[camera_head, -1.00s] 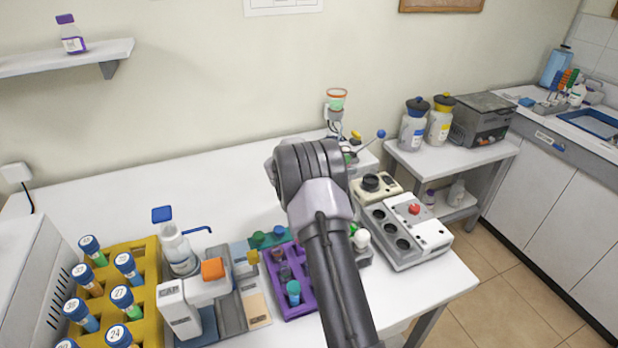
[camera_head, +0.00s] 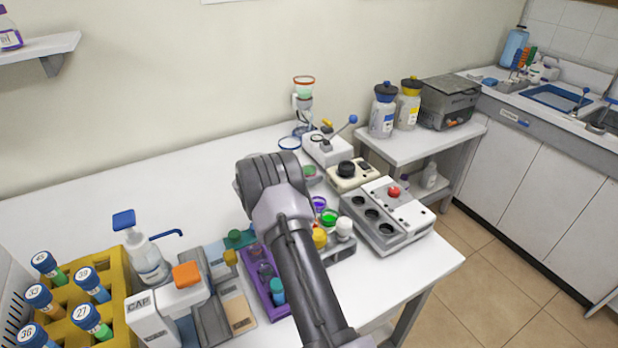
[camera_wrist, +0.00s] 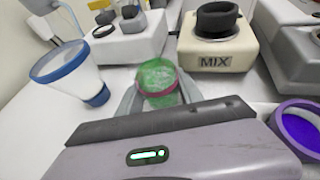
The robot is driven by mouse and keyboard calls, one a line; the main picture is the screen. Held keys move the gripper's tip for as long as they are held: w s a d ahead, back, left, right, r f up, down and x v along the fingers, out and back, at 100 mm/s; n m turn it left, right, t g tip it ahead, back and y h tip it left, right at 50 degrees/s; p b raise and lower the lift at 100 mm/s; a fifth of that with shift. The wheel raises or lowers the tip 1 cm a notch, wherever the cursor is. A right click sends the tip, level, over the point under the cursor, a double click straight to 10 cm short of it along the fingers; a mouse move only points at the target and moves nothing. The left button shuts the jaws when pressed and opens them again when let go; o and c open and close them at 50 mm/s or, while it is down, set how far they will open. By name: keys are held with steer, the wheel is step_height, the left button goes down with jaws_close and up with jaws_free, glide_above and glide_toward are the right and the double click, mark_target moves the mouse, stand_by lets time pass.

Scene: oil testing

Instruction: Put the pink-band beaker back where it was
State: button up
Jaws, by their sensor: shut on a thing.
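The pink-band beaker (camera_wrist: 158,84) is in the wrist view, clear with green contents and a pink band. My gripper (camera_wrist: 157,98) is shut on it, one grey finger on each side. The beaker looks upright; I cannot tell whether its base touches the table. In the head view a small part of the beaker (camera_head: 310,171) shows just right of my wrist, before the cream mixer (camera_head: 354,174). My fingers are hidden there behind the arm. The mixer, marked MIX, stands behind and right of the beaker in the wrist view (camera_wrist: 212,50).
A grey block with round wells (camera_head: 372,215) stands right. The white table (camera_head: 190,187) is clear at the back left.

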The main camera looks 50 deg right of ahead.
steer(key=o, duration=1.4)
steer(key=shift+f, duration=0.1)
